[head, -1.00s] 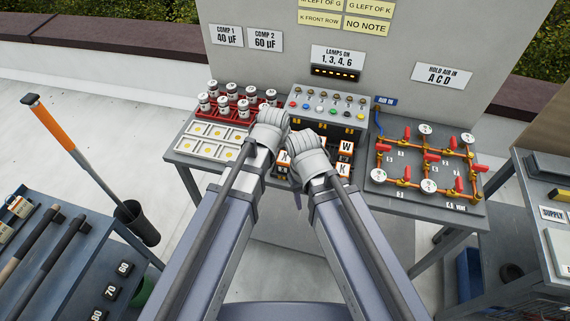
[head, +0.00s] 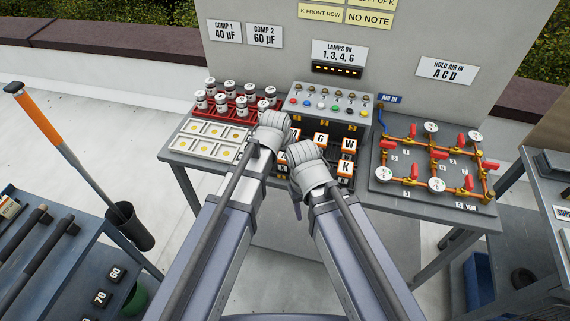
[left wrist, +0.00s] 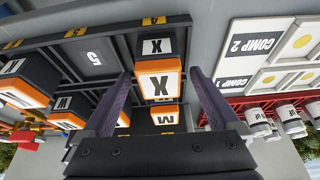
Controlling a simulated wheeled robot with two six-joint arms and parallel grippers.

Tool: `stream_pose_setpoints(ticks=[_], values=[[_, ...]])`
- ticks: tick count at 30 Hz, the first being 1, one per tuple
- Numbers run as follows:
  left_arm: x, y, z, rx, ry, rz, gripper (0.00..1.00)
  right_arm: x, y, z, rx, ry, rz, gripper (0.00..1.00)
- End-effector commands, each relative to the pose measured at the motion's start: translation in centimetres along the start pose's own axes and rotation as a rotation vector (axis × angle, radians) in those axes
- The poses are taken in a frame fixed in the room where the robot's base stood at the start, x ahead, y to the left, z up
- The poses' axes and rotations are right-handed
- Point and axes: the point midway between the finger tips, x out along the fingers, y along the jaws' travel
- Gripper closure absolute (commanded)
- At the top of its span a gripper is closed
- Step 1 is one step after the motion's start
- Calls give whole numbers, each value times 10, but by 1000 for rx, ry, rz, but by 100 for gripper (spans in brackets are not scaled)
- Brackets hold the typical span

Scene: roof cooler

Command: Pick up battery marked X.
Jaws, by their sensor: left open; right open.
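The battery marked X (left wrist: 158,85) is orange, white and black and sits in the left wrist view between the two purple fingers of my left gripper (left wrist: 160,76). The gripper is open, with a finger on each side of the battery; I cannot tell whether they touch it. In the head view my left wrist hides the X battery and the fingers. My right gripper (head: 297,203) is open and empty at the bench's front, its fingers mostly hidden by its wrist.
Batteries G (head: 320,140), W (head: 349,146) and K (head: 345,168) stand right of my wrists. A red rack (head: 225,112) of canisters and a white tray (head: 192,144) are left. A lamp box (head: 330,97) stands behind. A valve board (head: 440,195) is right.

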Motion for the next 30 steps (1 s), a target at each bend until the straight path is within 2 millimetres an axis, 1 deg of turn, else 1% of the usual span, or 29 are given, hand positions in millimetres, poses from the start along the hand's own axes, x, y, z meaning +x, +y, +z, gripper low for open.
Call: stream_pose_setpoints(ticks=[2,3,27,28,30], values=[[-1,0,0,0,0,0,5,-1,0,0,0,0,0,50],[-1,0,0,0,0,0,7,-1,0,0,0,0,0,50],[-1,0,0,0,0,0,97,-1,0,0,0,0,0,50],[-1,0,0,0,0,0,100,-1,0,0,0,0,0,50],[-1,0,0,0,0,0,100,-1,0,0,0,0,0,50]])
